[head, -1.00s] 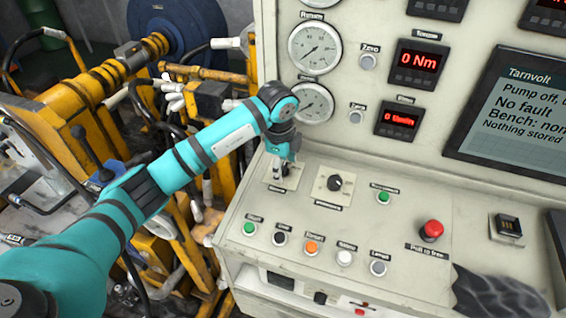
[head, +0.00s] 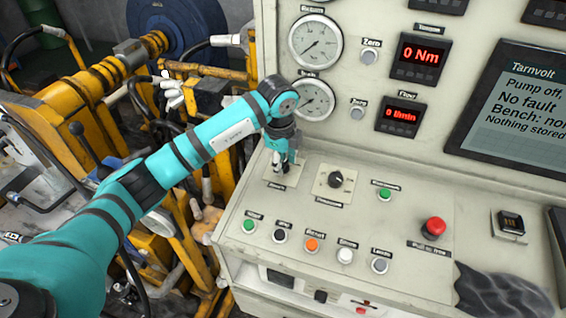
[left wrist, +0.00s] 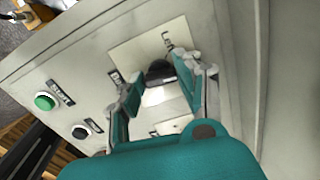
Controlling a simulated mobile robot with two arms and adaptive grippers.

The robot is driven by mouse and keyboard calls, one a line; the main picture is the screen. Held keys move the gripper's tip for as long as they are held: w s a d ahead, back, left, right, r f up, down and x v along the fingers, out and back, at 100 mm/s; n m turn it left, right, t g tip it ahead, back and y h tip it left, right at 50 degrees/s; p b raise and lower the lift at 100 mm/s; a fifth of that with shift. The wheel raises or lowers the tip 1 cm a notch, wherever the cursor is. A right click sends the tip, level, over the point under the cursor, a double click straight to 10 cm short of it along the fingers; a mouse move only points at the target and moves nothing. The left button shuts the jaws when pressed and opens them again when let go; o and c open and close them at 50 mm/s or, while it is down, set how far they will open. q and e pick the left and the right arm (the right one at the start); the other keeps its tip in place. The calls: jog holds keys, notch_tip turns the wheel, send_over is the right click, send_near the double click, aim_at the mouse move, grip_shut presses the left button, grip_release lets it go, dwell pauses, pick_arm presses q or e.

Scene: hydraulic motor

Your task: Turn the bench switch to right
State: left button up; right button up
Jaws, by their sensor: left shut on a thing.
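The bench switch sits on a pale plate (head: 270,178) on the sloped control panel, and my left gripper mostly hides it in the head view. In the left wrist view its black knob (left wrist: 160,72) shows between the fingertips. My left gripper (head: 286,164) reaches down onto the switch from above. In the left wrist view my left gripper (left wrist: 170,88) has one finger on each side of the knob and is shut on it. I cannot tell which way the switch points. My right gripper is not in view.
A second black knob (head: 335,181) sits just right of the switch. A row of buttons, including a green button (head: 249,226), lies in front. A red stop button (head: 433,228) is further right. Gauges, including the lower gauge (head: 314,99), rise behind. A dark cloth (head: 500,292) lies front right.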

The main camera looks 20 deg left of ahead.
pick_arm(q)
jog(key=m+b, duration=0.3)
jog(key=m, duration=0.1)
jog(key=shift+f+m+b, duration=0.1)
jog(key=shift+m+b, duration=1.25)
jog(key=shift+m, duration=0.45)
jog(key=shift+r, duration=0.2)
jog(key=o, duration=1.1)
jog(key=shift+o, duration=0.2)
notch_tip(320, 180, up, 12)
jog(key=s, duration=0.1)
jog(key=shift+s, duration=0.4)
jog(key=shift+f, duration=0.15)
